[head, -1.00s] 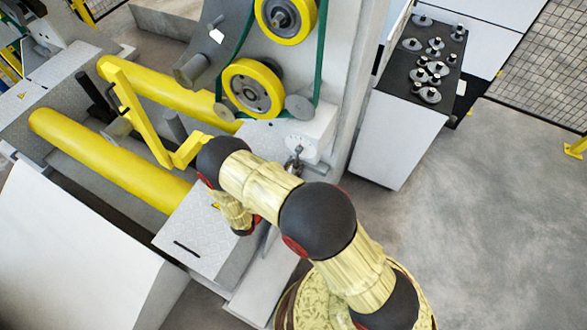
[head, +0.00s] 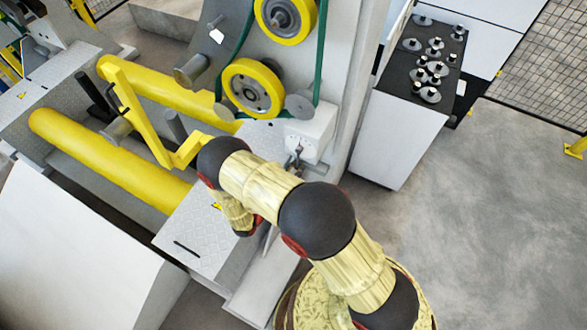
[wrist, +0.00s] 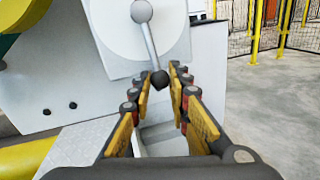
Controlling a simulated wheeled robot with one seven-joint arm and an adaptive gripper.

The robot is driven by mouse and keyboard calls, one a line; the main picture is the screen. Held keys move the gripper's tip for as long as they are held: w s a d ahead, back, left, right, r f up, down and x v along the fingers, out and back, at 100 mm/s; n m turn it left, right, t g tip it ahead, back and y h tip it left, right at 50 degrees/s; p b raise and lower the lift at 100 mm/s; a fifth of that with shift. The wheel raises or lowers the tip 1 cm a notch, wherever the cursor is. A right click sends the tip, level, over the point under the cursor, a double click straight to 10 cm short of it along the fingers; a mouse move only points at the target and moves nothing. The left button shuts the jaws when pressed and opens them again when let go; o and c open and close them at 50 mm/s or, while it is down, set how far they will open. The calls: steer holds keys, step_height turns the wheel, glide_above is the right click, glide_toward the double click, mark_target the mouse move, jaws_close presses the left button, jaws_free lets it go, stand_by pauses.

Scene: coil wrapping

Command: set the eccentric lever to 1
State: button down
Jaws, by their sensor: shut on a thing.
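The eccentric lever (wrist: 150,42) is a grey rod on a round white dial plate (wrist: 118,35). In the wrist view a grey ball tops it at the pivot, and a dark knob (wrist: 159,79) ends it below. The lever hangs down, tilted slightly, with its knob to the lower right of the pivot. My gripper (wrist: 161,73) has its fingers on both sides of the knob end and is shut on it. In the head view the lever (head: 295,160) shows small beside my arm, which hides my gripper. I cannot read any position numbers on the dial.
Yellow rollers (head: 110,158) and a yellow bent bar (head: 140,115) lie left of my arm. Yellow wheels with a green belt (head: 253,88) stand above the lever. A cabinet with metal parts (head: 400,130) stands at the right. The floor at right is clear.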

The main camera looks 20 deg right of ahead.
steer(key=n, duration=0.1)
steer(key=s+d+n, duration=0.1)
steer(key=n, duration=0.2)
steer(key=shift+s+d+r+t, duration=0.25)
steer(key=shift+s+d+t, duration=0.05)
steer(key=shift+s+d, duration=0.1)
steer(key=c, duration=1.8)
jaws_free()
steer(key=shift+o, duration=0.7)
steer(key=shift+a, duration=0.1)
steer(key=v, duration=1.2)
steer(key=shift+f, duration=0.25)
steer(key=shift+w, duration=0.1)
